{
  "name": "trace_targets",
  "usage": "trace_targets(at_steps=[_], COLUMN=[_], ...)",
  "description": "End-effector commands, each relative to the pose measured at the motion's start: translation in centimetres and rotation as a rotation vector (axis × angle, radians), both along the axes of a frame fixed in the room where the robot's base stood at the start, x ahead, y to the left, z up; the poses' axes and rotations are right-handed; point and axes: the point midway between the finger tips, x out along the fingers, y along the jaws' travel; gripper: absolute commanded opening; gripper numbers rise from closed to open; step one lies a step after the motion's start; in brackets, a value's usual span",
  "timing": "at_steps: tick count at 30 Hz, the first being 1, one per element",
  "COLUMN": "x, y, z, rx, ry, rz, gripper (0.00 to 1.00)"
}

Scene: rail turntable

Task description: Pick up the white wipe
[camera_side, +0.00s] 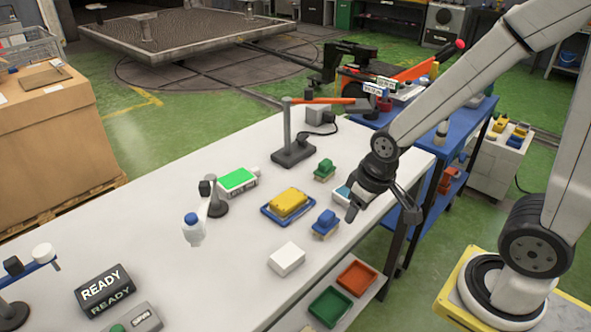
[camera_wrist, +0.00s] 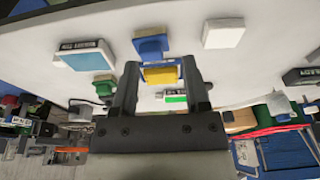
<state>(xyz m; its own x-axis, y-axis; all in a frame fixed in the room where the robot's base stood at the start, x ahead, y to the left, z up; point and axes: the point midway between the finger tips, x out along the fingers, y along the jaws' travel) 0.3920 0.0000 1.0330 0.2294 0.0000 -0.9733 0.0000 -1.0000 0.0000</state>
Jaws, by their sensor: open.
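The white wipe (camera_side: 287,259) looks like a small white block lying flat on the white table, near its front edge. In the wrist view the white wipe (camera_wrist: 223,33) is at the upper right, beyond and to the right of my fingers. My gripper (camera_side: 382,210) is open and empty, above the table's right part and to the right of and behind the wipe, well apart from it. In the wrist view my gripper (camera_wrist: 160,78) shows two spread fingers with nothing held between them.
A blue block (camera_side: 325,222) stands between the wipe and my gripper. A yellow block on a blue tray (camera_side: 267,214) lies behind. A green block (camera_side: 324,168) and a lamp-like stand (camera_side: 294,155) are farther back. Red (camera_side: 357,276) and green (camera_side: 330,306) trays sit below the table's front edge.

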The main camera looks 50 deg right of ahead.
Motion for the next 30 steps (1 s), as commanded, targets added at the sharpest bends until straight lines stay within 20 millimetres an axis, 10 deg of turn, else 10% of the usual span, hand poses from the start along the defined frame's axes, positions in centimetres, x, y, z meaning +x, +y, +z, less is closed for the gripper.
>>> trace_targets(at_steps=[5,19,30], x=[0.0,0.8,4.8], y=[0.0,0.6,4.1], z=[0.0,-0.2,-1.4], rx=[0.0,-0.018,-0.101], ry=[0.0,0.015,0.093], rz=[0.0,0.097,0.636], gripper=[1.0,1.0,1.0])
